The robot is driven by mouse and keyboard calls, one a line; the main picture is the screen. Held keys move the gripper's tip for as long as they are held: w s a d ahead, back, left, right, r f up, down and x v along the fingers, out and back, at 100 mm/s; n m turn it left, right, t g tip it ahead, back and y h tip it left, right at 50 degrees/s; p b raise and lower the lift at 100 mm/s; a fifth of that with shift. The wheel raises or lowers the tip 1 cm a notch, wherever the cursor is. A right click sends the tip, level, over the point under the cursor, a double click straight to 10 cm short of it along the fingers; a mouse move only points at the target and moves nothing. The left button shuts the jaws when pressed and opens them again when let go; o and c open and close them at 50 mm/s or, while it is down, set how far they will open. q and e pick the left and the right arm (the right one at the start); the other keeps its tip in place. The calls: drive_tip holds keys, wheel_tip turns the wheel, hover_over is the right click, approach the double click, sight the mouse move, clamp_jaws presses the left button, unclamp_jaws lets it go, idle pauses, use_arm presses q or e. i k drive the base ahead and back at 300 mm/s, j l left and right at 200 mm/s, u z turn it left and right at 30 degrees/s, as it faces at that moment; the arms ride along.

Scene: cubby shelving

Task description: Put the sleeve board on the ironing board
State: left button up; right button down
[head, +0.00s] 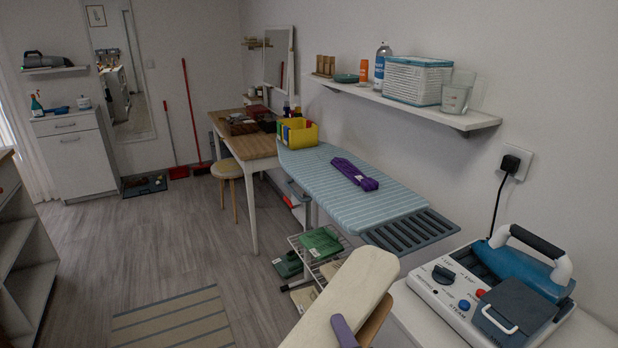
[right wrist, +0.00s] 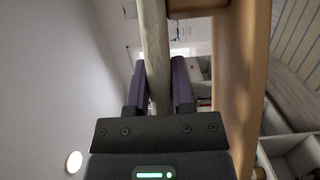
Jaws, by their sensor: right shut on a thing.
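The sleeve board (head: 352,290) has a cream padded top and a wooden lower part, and is at the bottom of the head view. My right gripper (head: 344,330) is shut on it; one purple finger shows against the pad. In the right wrist view the padded top (right wrist: 152,35) runs between the two fingers (right wrist: 158,88), with the wooden part (right wrist: 228,90) to the right. The ironing board (head: 385,205) has a blue striped cover and stands along the wall, beyond the sleeve board. My left gripper is not in view.
A purple folded item (head: 354,174) lies mid-board, and a yellow bin (head: 298,133) is at the far end. The near half of the cover is clear. A grey slatted rest (head: 410,232) is at the near end. A steam station (head: 495,295) stands at right; a wall shelf (head: 400,100) hangs above.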

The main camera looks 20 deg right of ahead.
sight(322, 180)
drive_tip(key=i+j, duration=0.2)
drive_tip(key=i, duration=0.3)
drive_tip(key=i+j, duration=0.2)
drive_tip(key=i, duration=0.35)
drive_tip(key=i+j+u, duration=0.1)
drive_tip(key=i, duration=0.4)
drive_tip(key=i+j, duration=0.25)
drive_tip(key=i, duration=0.3)
drive_tip(key=i+z, duration=0.4)
drive_tip(key=i+j+z, duration=0.1)
drive_tip(key=i+z, duration=0.3)
drive_tip(key=i+j+z, duration=0.2)
drive_tip(key=z, duration=0.2)
drive_tip(key=i+j+z, duration=0.65)
drive_tip(key=z, duration=0.15)
drive_tip(key=i+j+z, duration=0.2)
drive_tip(key=z, duration=0.25)
drive_tip(key=i+j+z, duration=0.2)
drive_tip(key=z, duration=0.25)
drive_tip(key=i+j+z, duration=0.1)
drive_tip(key=j+z, duration=0.35)
drive_tip(key=i+j+z, duration=0.1)
drive_tip(key=j+z, duration=0.2)
drive_tip(key=z, duration=0.15)
